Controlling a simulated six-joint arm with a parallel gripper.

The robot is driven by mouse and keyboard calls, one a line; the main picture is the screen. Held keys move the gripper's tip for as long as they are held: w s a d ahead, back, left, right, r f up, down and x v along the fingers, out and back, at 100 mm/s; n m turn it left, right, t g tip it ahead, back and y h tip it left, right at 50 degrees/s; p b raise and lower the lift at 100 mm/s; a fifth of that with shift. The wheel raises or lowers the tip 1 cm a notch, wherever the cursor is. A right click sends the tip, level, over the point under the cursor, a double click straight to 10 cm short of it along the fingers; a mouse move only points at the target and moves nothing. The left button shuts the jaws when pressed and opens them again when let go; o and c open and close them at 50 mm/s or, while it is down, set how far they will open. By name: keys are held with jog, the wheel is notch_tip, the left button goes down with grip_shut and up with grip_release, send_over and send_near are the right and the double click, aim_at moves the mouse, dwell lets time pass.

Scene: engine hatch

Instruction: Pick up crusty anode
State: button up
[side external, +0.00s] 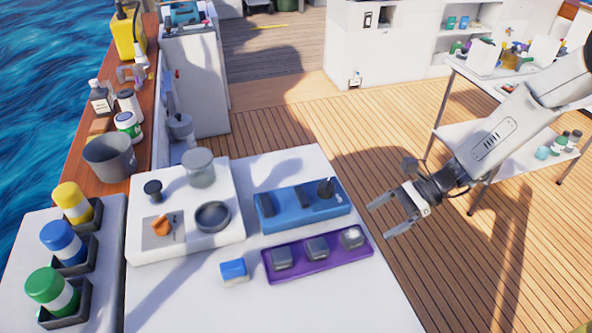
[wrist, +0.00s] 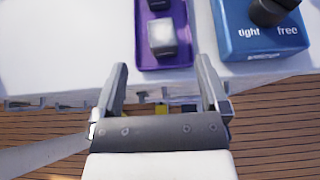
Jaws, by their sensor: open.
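A pale, whitish-topped block, which looks like the crusty anode (side external: 351,237), sits at the right end of a purple tray (side external: 299,268). Two darker grey blocks (side external: 281,258) (side external: 317,247) sit in the same tray. In the wrist view the pale block (wrist: 162,38) lies in the purple tray (wrist: 145,53), ahead of the fingers and roughly centred between them. My gripper (side external: 379,221) is open and empty, to the right of the tray past the table edge. It also shows in the wrist view (wrist: 161,64), with its fingers spread.
A blue box (side external: 283,212) with a black knob (side external: 326,188) stands behind the purple tray; its wrist-view label reads "tight" and "free". A small blue-and-white block (side external: 234,270) lies left of the tray. A white tray (side external: 140,248) holds a jar and dish. The front tabletop is clear.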

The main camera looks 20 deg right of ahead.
aim_at(356, 233)
jog(key=shift+a+f, duration=0.3)
jog(key=shift+a, duration=0.3)
jog(key=shift+a, duration=0.1)
jog(key=shift+x, duration=2.55)
jog(key=shift+w, duration=0.15)
grip_shut()
